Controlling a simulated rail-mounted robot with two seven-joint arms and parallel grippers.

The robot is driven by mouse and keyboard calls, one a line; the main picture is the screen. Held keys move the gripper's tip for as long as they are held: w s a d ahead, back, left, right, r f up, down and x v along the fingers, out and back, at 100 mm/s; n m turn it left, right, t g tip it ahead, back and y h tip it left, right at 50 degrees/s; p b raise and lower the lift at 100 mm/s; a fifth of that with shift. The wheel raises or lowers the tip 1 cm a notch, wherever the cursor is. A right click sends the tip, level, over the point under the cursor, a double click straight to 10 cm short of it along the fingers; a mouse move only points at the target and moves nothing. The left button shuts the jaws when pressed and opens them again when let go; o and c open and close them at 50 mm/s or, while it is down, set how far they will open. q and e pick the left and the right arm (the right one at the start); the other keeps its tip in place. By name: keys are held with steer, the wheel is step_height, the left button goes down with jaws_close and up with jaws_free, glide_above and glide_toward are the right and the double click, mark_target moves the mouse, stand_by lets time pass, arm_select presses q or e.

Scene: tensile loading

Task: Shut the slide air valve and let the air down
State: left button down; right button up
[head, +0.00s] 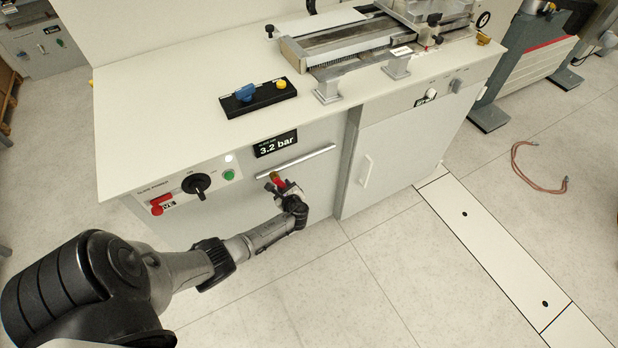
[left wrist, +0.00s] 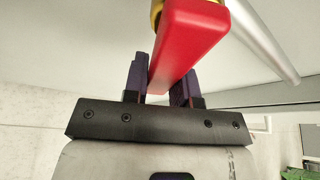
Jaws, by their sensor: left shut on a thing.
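The slide air valve shows as a red lever handle (left wrist: 190,38) with a bit of yellow at its top in the left wrist view. In the head view the red handle (head: 276,178) is small, on the cabinet front below the silver bar. My left gripper (head: 277,186) is at the handle, and in the left wrist view its two fingers (left wrist: 160,85) stand on either side of it, shut on it. The valve body is mostly hidden. A black display (head: 275,144) above reads 3.2 bar. My right gripper is not in view.
A silver bar (head: 295,161) runs along the cabinet front just above the valve. A panel with a black knob (head: 196,184), a red switch (head: 160,204) and a green button (head: 229,175) is to the left. The floor in front is clear; a hose (head: 523,176) lies far right.

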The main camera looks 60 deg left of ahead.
arm_select(q)
steer(key=shift+s+a+m+g+p, duration=0.1)
steer(key=shift+s+m+g+p, duration=0.5)
steer(key=shift+m+p, duration=0.35)
steer(key=shift+s+f+m+g+p, duration=0.25)
steer(key=shift+s+m+g+p, duration=0.25)
steer(key=shift+s+m+p, duration=0.25)
steer(key=shift+f, duration=0.1)
steer(key=c, duration=0.9)
jaws_free()
steer(key=shift+p+v, duration=2.65)
steer(key=shift+v, duration=4.25)
